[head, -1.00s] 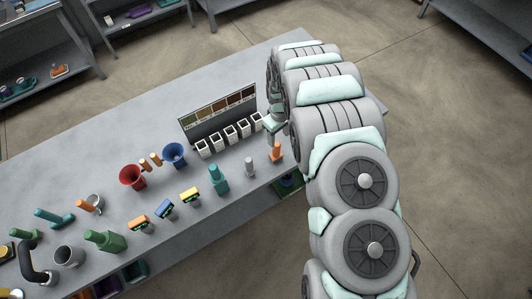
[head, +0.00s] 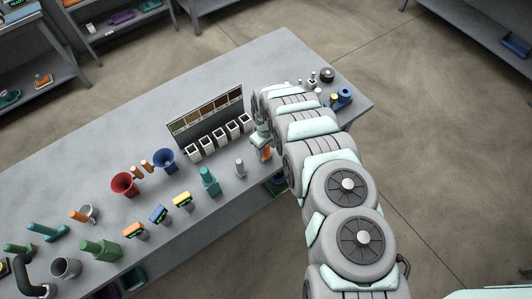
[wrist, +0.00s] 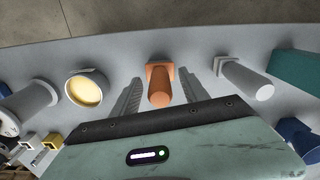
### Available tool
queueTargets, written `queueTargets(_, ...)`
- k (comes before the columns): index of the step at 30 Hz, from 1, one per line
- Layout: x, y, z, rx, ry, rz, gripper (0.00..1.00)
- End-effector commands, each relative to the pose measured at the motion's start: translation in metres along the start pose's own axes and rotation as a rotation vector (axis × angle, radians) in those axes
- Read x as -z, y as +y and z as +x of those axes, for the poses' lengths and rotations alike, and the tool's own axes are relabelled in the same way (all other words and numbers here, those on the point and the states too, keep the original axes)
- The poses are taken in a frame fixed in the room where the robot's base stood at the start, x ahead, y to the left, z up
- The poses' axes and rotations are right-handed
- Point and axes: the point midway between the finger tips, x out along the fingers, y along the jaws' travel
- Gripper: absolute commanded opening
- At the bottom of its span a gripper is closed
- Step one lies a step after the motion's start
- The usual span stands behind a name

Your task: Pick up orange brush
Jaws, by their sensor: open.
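The orange brush (head: 265,154) stands upright near the front edge of the grey bench, right of a small grey brush. My gripper (head: 262,146) is down at its top, and my arm and gripper partly cover it in the head view. In the wrist view the orange brush (wrist: 160,85) shows its round handle end and square base. My gripper (wrist: 161,77) is open there, with one finger on each side of the brush. I cannot tell whether either finger touches it.
A grey brush (wrist: 247,80) and a teal brush (wrist: 298,70) stand on one side. A cup with cream-coloured contents (wrist: 87,88) is on the other. White sample cups (head: 220,137) line a colour-swatch board (head: 206,115). The bench edge is close by the brush.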

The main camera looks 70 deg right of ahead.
Motion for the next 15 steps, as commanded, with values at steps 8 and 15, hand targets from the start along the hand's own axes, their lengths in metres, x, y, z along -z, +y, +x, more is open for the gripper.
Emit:
queueTargets(8,-0.002,0.0,0.021,0.001,-0.003,0.002,0.52)
queueTargets(15,-0.002,0.0,0.021,0.001,-0.003,0.002,0.51)
